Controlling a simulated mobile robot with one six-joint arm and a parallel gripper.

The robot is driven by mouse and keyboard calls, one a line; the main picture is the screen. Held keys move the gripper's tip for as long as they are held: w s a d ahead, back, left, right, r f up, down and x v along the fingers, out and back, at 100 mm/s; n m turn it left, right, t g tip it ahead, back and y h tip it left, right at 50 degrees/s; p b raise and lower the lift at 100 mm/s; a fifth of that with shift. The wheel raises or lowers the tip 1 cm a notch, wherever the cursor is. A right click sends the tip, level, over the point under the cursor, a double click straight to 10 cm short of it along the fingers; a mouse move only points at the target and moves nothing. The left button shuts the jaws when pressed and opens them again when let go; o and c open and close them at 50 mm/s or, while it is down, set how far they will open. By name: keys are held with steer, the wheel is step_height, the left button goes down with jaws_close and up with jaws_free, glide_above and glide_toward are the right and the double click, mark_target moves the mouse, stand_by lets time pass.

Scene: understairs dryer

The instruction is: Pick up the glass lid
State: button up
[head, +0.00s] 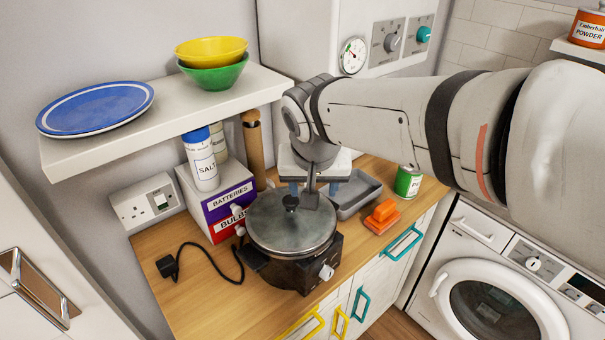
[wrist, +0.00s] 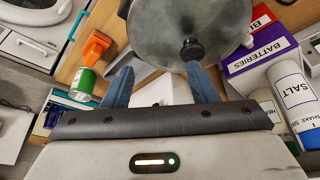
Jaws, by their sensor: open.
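The round glass lid (head: 291,226), greyish with a metal rim and a dark knob (head: 290,201), sits on a black cooker (head: 293,265) on the wooden worktop. In the wrist view the lid (wrist: 170,40) fills the top middle and its knob (wrist: 192,49) is just beyond the right fingertip. My gripper (head: 310,188) hangs behind and beside the knob in the head view. Its two blue-grey fingers (wrist: 158,80) are spread apart with nothing between them. The knob is not between the fingers.
A drawer box (head: 222,200) labelled batteries and bulbs, with a salt container (head: 201,160), stands left of the cooker. A grey tray (head: 352,197), orange object (head: 382,217) and green can (head: 408,182) lie right. A shelf (head: 170,110) overhangs the left; a black cable (head: 215,255) crosses the worktop.

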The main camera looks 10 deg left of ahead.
mark_target(290, 200)
steer(key=a+f, duration=0.1)
steer(key=f, duration=0.1)
steer(key=w+a+f+p, duration=0.1)
steer(key=a+f, duration=0.1)
steer(key=w+a+f, duration=0.1)
steer(key=a+f, duration=0.1)
steer(key=shift+w+p, duration=0.15)
steer(key=shift+p, duration=0.15)
jaws_close()
stand_by(0.5)
